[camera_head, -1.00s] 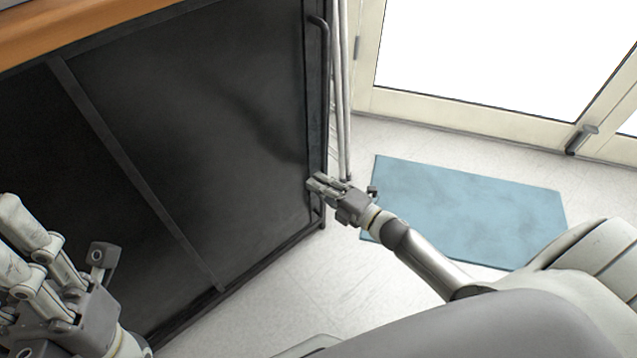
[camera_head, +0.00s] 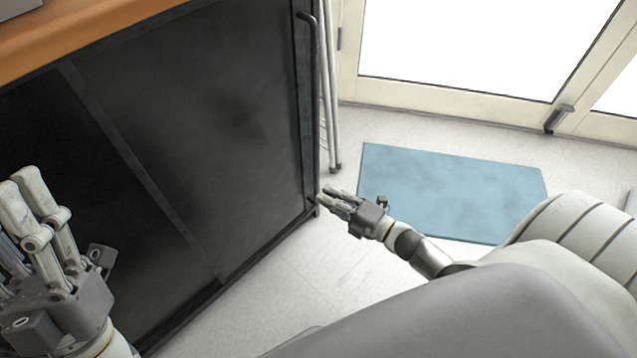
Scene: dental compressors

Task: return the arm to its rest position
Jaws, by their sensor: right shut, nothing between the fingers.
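My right gripper (camera_head: 330,198) is in the middle of the head view, at the end of my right arm. It is shut and empty. Its fingertips point left, close to the lower right corner of the black cabinet (camera_head: 215,110); whether they touch it I cannot tell. My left gripper (camera_head: 22,190) is large at the lower left, in front of the dark cabinet face, with its fingers pointing up. I cannot make out whether its fingers are closed together, and part of it is cut off by the picture edge.
The cabinet has a wooden top (camera_head: 90,35) and a black vertical handle (camera_head: 314,60) at its right edge. Thin pale poles (camera_head: 331,110) stand beside it. A blue mat (camera_head: 450,190) lies on the pale floor before a glazed door (camera_head: 455,95). Floor between the arms is clear.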

